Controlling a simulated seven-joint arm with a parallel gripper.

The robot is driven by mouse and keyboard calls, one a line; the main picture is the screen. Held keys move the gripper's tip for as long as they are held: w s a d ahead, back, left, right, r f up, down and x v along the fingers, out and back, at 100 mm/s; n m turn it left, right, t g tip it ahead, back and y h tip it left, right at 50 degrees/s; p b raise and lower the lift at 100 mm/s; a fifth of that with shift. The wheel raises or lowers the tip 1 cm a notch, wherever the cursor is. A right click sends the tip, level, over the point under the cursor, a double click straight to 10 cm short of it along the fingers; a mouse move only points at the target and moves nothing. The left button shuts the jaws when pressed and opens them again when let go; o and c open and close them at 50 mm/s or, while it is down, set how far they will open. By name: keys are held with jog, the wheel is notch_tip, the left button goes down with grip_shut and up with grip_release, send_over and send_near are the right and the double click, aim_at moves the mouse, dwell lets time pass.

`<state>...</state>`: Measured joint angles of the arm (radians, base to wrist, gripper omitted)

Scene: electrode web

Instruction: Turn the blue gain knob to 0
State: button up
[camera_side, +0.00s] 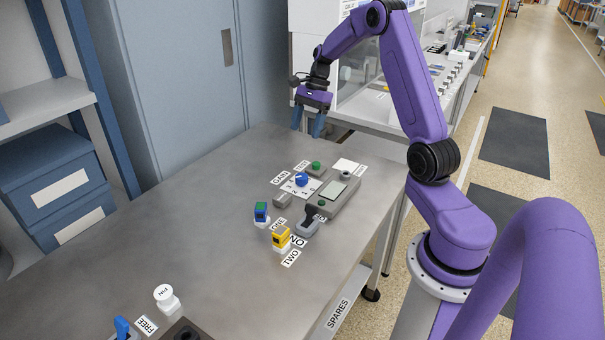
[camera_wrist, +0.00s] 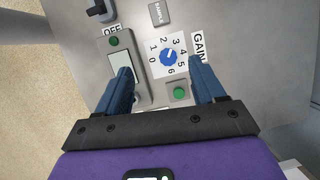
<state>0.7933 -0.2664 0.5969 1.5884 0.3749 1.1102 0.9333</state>
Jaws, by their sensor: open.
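The blue gain knob (camera_side: 301,179) sits on a white dial plate on the metal bench. The wrist view shows the knob (camera_wrist: 168,57) from above, with the numbers 0 to 6 around it and a GAIN label (camera_wrist: 198,47) beside it. I cannot read its pointer setting surely. My gripper (camera_side: 308,126) is open and empty, raised near the bench's far edge, apart from the knob. In the wrist view the knob appears between the two blue fingers of my gripper (camera_wrist: 160,66), with no contact visible.
A green button (camera_wrist: 180,93) is close to the dial, near the right finger. A grey instrument with a screen (camera_side: 333,191) stands beside the dial. A blue-green block (camera_side: 261,212), a yellow block (camera_side: 281,237) and a white knob-shaped piece (camera_side: 166,298) stand nearer the front. The bench's left side is clear.

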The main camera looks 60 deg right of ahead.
jog(key=d+f+m, duration=0.1)
jog(key=d+m, duration=0.2)
jog(key=d, duration=0.3)
send_near(301, 176)
jog(key=shift+t, duration=0.4)
jog(key=x, duration=0.8)
jog(key=shift+s+a+f, duration=0.15)
jog(key=shift+s+f, duration=0.2)
jog(key=shift+f, duration=0.05)
jog(key=c, duration=1.1)
